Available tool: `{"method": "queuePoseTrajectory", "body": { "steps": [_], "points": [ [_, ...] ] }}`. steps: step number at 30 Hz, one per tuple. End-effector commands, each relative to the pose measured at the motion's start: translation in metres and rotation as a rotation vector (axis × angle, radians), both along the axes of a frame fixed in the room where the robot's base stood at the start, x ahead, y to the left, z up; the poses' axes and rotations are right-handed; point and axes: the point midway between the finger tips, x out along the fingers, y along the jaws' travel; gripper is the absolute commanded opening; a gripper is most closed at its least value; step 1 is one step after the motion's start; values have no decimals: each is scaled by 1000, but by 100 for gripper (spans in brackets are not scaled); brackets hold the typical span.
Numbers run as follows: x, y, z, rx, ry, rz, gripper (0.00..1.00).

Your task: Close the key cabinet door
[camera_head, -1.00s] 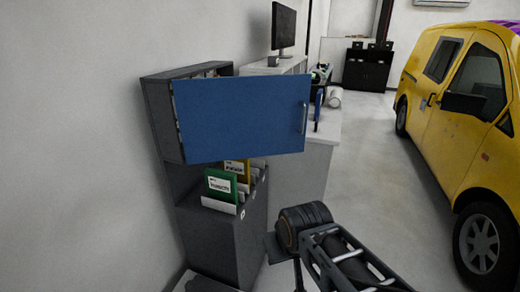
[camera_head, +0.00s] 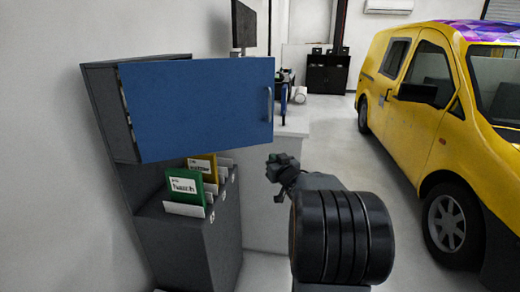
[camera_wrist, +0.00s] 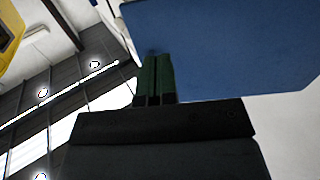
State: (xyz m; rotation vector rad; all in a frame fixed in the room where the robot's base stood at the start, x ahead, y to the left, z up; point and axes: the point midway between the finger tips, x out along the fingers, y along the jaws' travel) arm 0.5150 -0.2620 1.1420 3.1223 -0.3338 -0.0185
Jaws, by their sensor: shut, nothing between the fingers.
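The key cabinet (camera_head: 108,118) is a dark grey box against the left wall. Its blue door (camera_head: 195,108) stands open, swung outward, with a light handle (camera_head: 268,105) near its right edge. The door hides most of the cabinet's inside. My gripper (camera_head: 272,168) is below and just right of the door's handle side, apart from it in the head view. In the wrist view the two dark fingers (camera_wrist: 153,80) are together and empty, and the blue door (camera_wrist: 230,45) fills the upper right behind them. I cannot tell the exact gap between fingers and door.
A dark grey stand (camera_head: 190,240) with green (camera_head: 184,188) and yellow folders sits under the cabinet. A white counter (camera_head: 290,128) with a monitor (camera_head: 243,25) is behind. A yellow van (camera_head: 430,110) stands at right, with open floor between.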

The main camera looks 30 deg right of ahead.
Motion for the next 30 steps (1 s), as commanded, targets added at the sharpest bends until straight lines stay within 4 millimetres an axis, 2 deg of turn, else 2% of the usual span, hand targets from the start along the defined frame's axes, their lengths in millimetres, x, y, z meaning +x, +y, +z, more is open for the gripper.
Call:
{"method": "queuePoseTrajectory", "body": {
  "steps": [5, 18, 24, 30],
  "points": [
    [20, -7, 0, 2, -13, 12, 0],
    [99, -22, 0, 2, -11, 11, 0],
    [122, -27, 0, 1, -11, 10, 0],
    [133, -30, -1, 0, -11, 9, 0]
  ]
}}
